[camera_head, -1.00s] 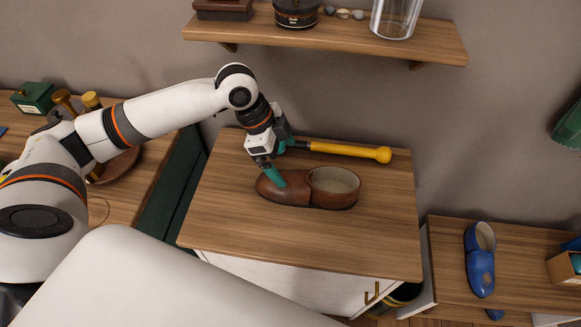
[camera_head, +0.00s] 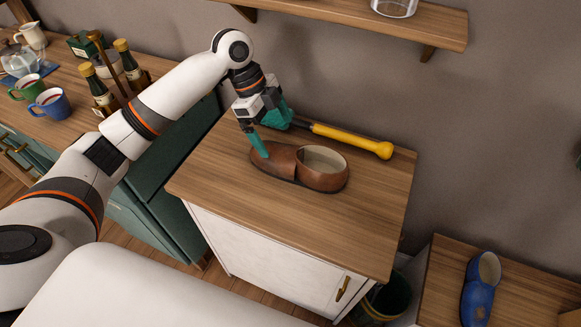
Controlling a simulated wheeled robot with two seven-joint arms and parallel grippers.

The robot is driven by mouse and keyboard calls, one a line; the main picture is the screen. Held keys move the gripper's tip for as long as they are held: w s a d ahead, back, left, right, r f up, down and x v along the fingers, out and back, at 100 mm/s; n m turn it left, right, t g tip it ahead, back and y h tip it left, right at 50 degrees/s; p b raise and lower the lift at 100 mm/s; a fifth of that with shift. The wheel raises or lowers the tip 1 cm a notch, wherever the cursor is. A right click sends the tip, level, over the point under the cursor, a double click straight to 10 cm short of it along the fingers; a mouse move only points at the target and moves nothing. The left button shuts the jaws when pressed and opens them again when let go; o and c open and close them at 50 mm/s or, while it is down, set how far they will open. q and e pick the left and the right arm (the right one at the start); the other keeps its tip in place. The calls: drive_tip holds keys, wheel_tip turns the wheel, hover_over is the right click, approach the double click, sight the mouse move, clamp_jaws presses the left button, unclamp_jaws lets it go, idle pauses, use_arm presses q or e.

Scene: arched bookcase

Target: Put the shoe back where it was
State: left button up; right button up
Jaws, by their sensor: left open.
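A brown shoe (camera_head: 321,172) sits on the wooden top of a white cabinet (camera_head: 230,193), its toe to the left and its opening up. My left gripper (camera_head: 270,137) is above the toe end, with its teal fingers spread apart. The near fingertip overlaps the toe in the picture; I cannot tell whether it touches. The far finger is behind the shoe. A blue shoe (camera_head: 480,290) rests on a lower wooden surface at the right. My right gripper is out of view.
A yellow-handled tool (camera_head: 350,139) lies just behind the brown shoe. A green counter at the left holds bottles (camera_head: 130,68), mugs (camera_head: 52,104) and a green box (camera_head: 85,44). A wall shelf (camera_head: 370,26) hangs above. The cabinet top's front and right are clear.

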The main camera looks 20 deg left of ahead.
sight(286, 152)
use_arm(q)
drive_tip(key=x, duration=0.4)
drive_tip(key=shift+w+a+f, duration=0.1)
drive_tip(key=shift+f, duration=0.2)
drive_tip(key=shift+d+f, duration=0.35)
drive_tip(key=shift+f, duration=0.05)
drive_tip(key=p+x, duration=0.1)
drive_tip(key=x, duration=0.4)
drive_tip(key=shift+w+d, duration=0.1)
drive_tip(key=shift+w, duration=0.05)
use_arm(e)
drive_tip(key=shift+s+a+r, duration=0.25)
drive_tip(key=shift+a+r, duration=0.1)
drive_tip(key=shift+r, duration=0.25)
use_arm(q)
drive_tip(key=shift+c, duration=0.3)
